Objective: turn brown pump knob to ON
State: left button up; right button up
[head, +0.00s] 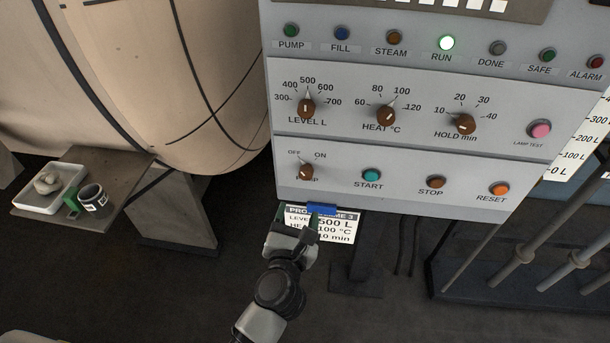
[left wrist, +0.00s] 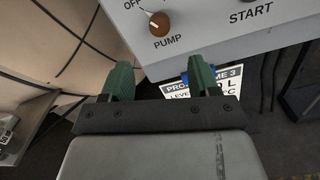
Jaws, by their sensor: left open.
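The brown pump knob (head: 306,171) is on the lower left of the grey control panel, under the OFF and ON marks. In the left wrist view the knob (left wrist: 159,23) shows at the top, its pale pointer line slanting up and left toward OFF. My left gripper (head: 298,222) is below the knob and the panel's lower edge, apart from the knob. In the left wrist view its green fingers (left wrist: 160,78) are spread with nothing between them. My right gripper is not in view.
A programme card (head: 335,228) with a blue clip hangs under the panel, partly behind my gripper. The START button (head: 372,175) is right of the knob; LEVEL knob (head: 306,108) is above. A side table (head: 125,175) holds a tray and cup. The RUN lamp (head: 446,42) glows.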

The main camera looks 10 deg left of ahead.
aim_at(305, 176)
pick_arm(q)
jog(key=w, duration=1)
jog(key=shift+w+r, duration=0.1)
jog(key=shift+w, duration=0.3)
jog(key=c, duration=0.9)
